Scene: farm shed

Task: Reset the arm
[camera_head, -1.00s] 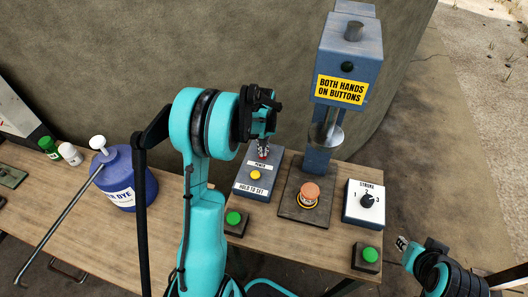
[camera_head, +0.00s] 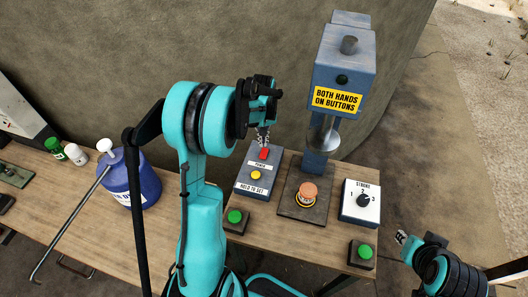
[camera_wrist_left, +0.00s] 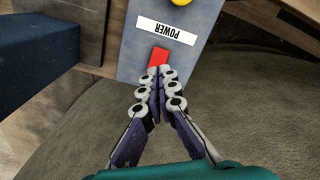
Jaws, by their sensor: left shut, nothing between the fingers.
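My left gripper (camera_head: 263,138) is shut and empty, just behind the red power switch (camera_head: 264,154) on the blue control box (camera_head: 247,184). In the left wrist view the closed fingertips (camera_wrist_left: 153,75) are at the near end of the red switch (camera_wrist_left: 158,57); I cannot tell whether they touch it. The left arm is raised and bent over the table. My right gripper (camera_head: 402,238) is low at the right, beyond the table edge; its finger opening is too small to judge.
The blue press (camera_head: 343,70) stands right of my left gripper, with an orange-topped part (camera_head: 307,193) on its base. A stroke selector (camera_head: 361,203), green buttons (camera_head: 235,216) (camera_head: 364,251) and a blue dye drum (camera_head: 143,185) share the wooden table (camera_head: 285,240). A curved wall rises behind.

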